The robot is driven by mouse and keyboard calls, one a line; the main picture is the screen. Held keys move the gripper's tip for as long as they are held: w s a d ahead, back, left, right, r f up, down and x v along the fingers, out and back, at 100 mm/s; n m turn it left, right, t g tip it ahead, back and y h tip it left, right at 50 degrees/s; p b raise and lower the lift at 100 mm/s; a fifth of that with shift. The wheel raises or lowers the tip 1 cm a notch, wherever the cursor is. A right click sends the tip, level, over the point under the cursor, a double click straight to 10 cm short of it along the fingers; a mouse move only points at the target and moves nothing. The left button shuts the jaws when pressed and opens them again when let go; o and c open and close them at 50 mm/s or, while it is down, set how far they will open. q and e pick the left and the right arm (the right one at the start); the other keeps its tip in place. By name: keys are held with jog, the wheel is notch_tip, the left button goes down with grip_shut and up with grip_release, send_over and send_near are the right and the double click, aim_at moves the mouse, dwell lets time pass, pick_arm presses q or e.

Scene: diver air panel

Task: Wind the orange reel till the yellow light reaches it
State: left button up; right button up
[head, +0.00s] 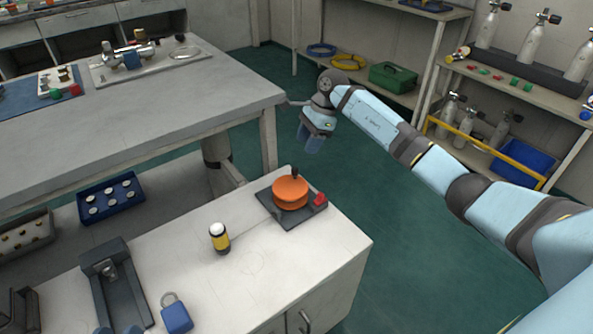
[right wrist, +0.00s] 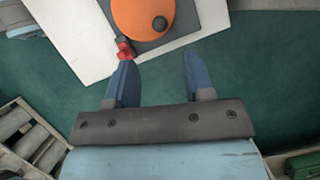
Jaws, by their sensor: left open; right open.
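The orange reel (head: 290,193) sits on a dark base plate (head: 280,216) on the near white counter, with a black knob (head: 295,173) on top and a red part (head: 320,199) at the plate's right. A thin line runs from the reel to the upright yellow light (head: 221,239), which has a white top and stands apart, left of the reel. My right gripper (head: 310,143) is open and empty, beyond the reel. In the right wrist view the reel (right wrist: 135,18) lies past its fingertips (right wrist: 158,62). Blue tips of my left gripper (head: 118,330) show at the bottom edge, mostly cut off.
A dark grey bracket (head: 125,292) and a blue padlock (head: 176,317) are on the counter's left part. A large grey table (head: 190,100) stands behind. Shelves with cylinders (head: 531,43) are at the right. Green floor is clear right of the counter.

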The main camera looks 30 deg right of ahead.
aim_at(296, 168)
jog(key=b+x, duration=0.1)
jog(key=x, duration=0.7)
jog(key=shift+a+f+b, duration=0.2)
jog(key=shift+f+b, duration=0.15)
jog(key=shift+b, duration=0.05)
pick_arm(q)
jog(key=r+t, duration=0.1)
jog(key=r, duration=0.1)
jog(key=d+r+h, duration=0.1)
jog(key=shift+s+d+r+t+h, duration=0.1)
jog(key=shift+s+r+t+h, duration=0.1)
jog(key=shift+r+t+h, duration=0.15)
pick_arm(e)
jog(key=shift+a+f, duration=0.1)
jog(key=shift+f, duration=0.1)
grip_shut()
